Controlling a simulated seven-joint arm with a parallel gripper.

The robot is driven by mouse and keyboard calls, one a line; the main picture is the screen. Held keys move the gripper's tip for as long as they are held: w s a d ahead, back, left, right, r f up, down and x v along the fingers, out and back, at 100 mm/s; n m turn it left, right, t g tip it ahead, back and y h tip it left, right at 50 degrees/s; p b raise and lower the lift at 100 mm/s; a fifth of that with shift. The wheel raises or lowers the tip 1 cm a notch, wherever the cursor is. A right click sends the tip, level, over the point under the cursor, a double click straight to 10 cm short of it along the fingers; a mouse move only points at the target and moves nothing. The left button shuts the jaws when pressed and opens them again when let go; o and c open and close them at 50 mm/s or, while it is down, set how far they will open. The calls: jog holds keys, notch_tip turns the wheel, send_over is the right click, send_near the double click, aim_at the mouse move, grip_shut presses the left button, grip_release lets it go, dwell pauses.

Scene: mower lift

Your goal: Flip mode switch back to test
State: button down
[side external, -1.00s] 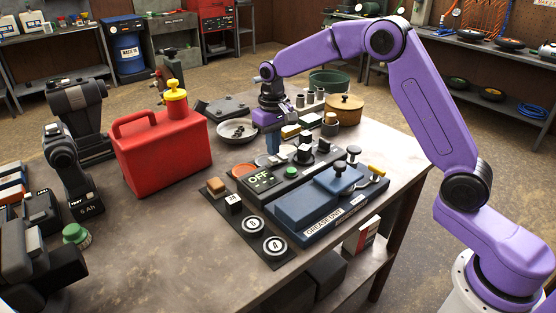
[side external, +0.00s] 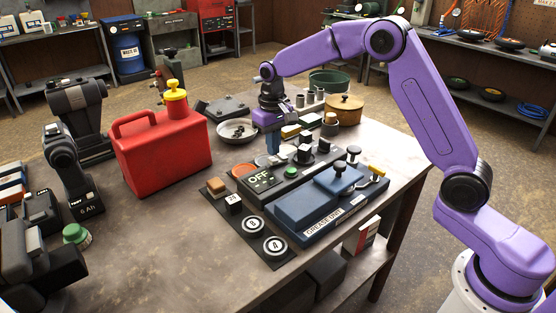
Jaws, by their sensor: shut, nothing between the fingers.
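My gripper (side external: 273,153) points down over the far left end of a dark control panel (side external: 262,182) on the bench. Its fingers are shut and empty; I cannot tell whether the tips touch anything. The panel carries an OFF sign (side external: 260,178) and a green button (side external: 291,172). Black block-shaped controls (side external: 305,154) stand at its far end, just right of the fingers. Which of these is the mode switch, and its position, I cannot tell. An orange-red round part (side external: 243,169) lies at the panel's left, close to the fingers.
A blue grease unit (side external: 312,207) with upright knobs sits right of the panel. A red fuel can (side external: 160,147) stands to the left. A grey bowl (side external: 236,131) and a lidded brown pot (side external: 344,109) are behind.

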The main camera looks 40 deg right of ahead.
aim_at(273, 158)
jog(key=shift+f, duration=1.05)
dwell(0.9)
jog(key=shift+r, duration=3.55)
